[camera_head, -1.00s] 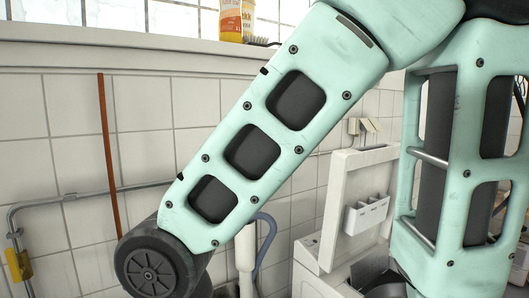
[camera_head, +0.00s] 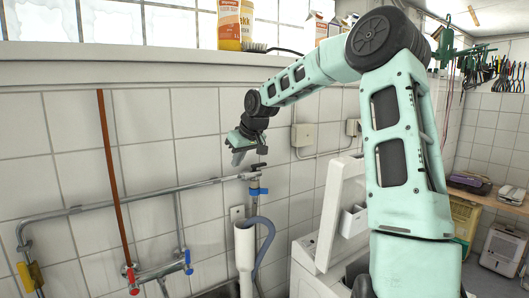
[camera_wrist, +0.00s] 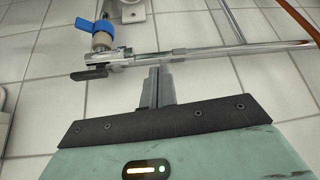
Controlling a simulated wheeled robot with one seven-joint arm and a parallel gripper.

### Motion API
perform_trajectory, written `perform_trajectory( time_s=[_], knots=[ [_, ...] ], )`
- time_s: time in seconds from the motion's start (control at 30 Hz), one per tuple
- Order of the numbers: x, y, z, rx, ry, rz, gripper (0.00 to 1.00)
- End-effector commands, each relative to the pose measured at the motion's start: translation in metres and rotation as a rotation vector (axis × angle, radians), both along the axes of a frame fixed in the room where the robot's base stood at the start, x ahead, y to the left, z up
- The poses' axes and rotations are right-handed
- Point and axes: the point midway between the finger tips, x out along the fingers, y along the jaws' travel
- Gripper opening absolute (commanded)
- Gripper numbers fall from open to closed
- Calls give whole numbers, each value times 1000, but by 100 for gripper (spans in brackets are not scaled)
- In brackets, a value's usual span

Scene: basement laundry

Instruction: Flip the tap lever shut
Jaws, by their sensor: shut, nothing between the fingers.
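A tap stands at the right end of the chrome wall pipe (camera_head: 165,191). It carries a black lever (camera_head: 258,166) at the top and a blue handle (camera_head: 259,191) below it. My gripper (camera_head: 237,160) is shut and empty, just left of and slightly above the black lever. In the wrist view its closed fingertips (camera_wrist: 157,72) are near the pipe, right of the lever; I cannot tell whether they touch the pipe.
A grey-blue hose (camera_head: 268,240) hangs below the tap beside a white standpipe (camera_head: 245,255). A mixer with red (camera_head: 131,277) and blue knobs is lower left. A white washing machine (camera_head: 335,220) stands to the right. A ledge (camera_head: 140,62) with bottles runs above.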

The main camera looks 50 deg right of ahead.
Motion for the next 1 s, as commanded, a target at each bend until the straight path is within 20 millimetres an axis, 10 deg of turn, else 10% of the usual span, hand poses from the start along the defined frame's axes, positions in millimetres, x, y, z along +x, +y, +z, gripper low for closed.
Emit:
perform_trajectory(
  time_s=[0.1,0.3,1.0],
  knots=[
    [-11,-78,27,-7,-63,-104,0],
    [-27,-137,45,-22,-113,-181,0],
    [-5,-147,17,-20,-115,-186,0]
  ],
)
